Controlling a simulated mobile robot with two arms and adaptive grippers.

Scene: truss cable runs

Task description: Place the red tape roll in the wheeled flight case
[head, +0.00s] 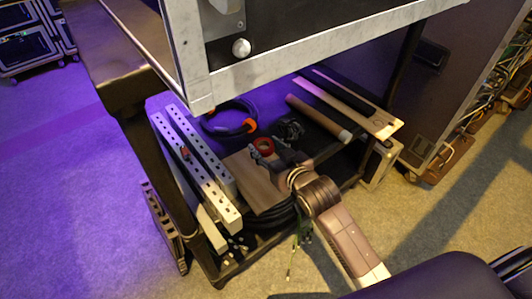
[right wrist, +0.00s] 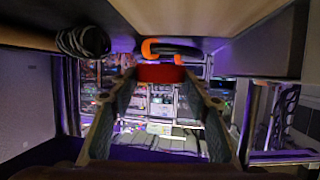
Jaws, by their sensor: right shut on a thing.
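The red tape roll (head: 263,145) is over the lower shelf of a dark cart (head: 228,268), at the tips of my right gripper (head: 260,153). In the right wrist view the red tape roll (right wrist: 161,74) sits between the two fingertips, and the gripper is shut on it. Large dark cases with metal edges stand in the head view: one close at the top (head: 300,45), one at the right (head: 440,80). I cannot tell which is the wheeled flight case. My left gripper is not in view.
The shelf holds grey perforated bars (head: 195,170), a black cable coil with orange parts (head: 228,120), a small black cable bundle (head: 290,131), a brown board (head: 255,185) and long tubes (head: 320,118). The near case overhangs the shelf. Carpet at the left (head: 60,170) is clear.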

